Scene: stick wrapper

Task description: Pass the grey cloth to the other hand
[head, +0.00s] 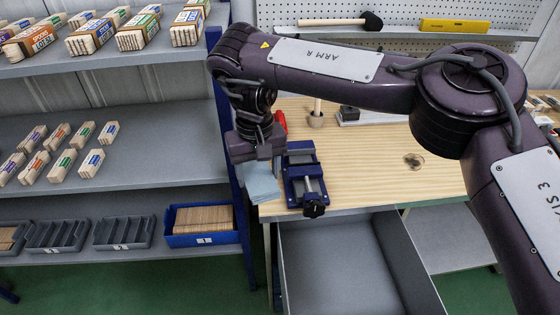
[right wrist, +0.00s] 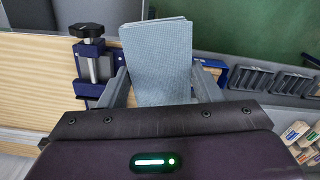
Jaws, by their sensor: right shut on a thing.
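The grey-blue cloth (head: 262,184) hangs below my right gripper (head: 257,162) in the head view, just left of the workbench's left edge. In the right wrist view the folded cloth (right wrist: 157,62) sits between the two fingers of my right gripper (right wrist: 158,85), which is shut on it. The cloth's upper part is hidden by the gripper in the head view. My left gripper is in neither view.
A blue vise (head: 304,180) stands at the wooden workbench's (head: 370,165) left edge, close beside the cloth. An open grey drawer (head: 350,265) juts out below. Shelves (head: 130,108) with wrapped stick bundles and a blue bin (head: 203,238) stand at left.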

